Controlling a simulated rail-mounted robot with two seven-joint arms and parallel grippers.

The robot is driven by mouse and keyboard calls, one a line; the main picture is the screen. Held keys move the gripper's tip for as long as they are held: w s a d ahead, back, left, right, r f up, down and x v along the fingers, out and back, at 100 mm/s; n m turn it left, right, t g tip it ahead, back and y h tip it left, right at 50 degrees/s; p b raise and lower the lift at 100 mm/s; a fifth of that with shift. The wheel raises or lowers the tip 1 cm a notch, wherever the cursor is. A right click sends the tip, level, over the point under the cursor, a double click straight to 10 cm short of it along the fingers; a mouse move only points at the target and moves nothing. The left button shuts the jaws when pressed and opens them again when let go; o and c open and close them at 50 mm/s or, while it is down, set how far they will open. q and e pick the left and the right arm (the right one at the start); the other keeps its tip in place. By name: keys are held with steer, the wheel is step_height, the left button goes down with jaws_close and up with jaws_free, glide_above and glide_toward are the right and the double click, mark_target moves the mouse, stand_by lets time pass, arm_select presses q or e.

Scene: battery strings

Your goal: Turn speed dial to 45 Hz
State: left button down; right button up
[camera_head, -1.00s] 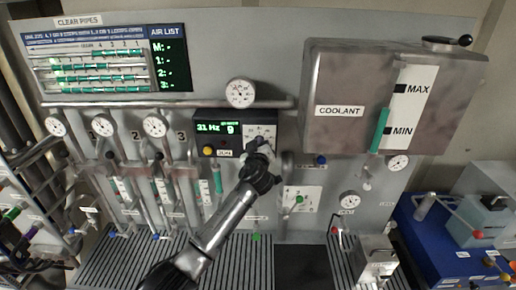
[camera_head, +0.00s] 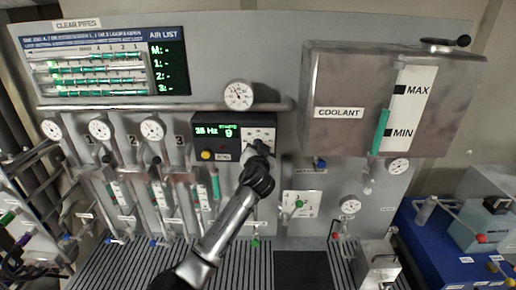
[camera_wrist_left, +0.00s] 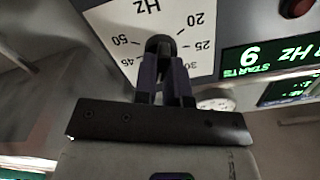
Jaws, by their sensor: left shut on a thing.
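The speed dial (camera_wrist_left: 160,43) is a dark knob on a white scale plate (camera_wrist_left: 118,22) marked Hz, with 20, 25, 30, 45 and 50 legible in the left wrist view. My left gripper (camera_wrist_left: 164,72) is shut on the dial, its two dark fingers on either side of it. In the head view my left gripper (camera_head: 259,148) reaches the dial from below and hides most of it. The green display (camera_head: 217,132) on the dark control box reads about 35 or 36 Hz; the last digit is blurred. My right gripper is not in view.
A yellow button (camera_head: 207,155) sits left of the dial on the control box. A round gauge (camera_head: 239,95) and a pipe are above. The metal coolant tank (camera_head: 345,75) is at upper right. Valves and pipes crowd the panel's left.

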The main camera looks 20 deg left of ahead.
arm_select(q)
steer(key=m+p, duration=0.3)
steer(key=m, duration=0.7)
steer(key=shift+d+f, duration=0.1)
steer(key=shift+f, duration=0.05)
steer(key=shift+m, duration=0.3)
steer(key=shift+p, duration=0.3)
steer(key=c, duration=1.2)
jaws_free()
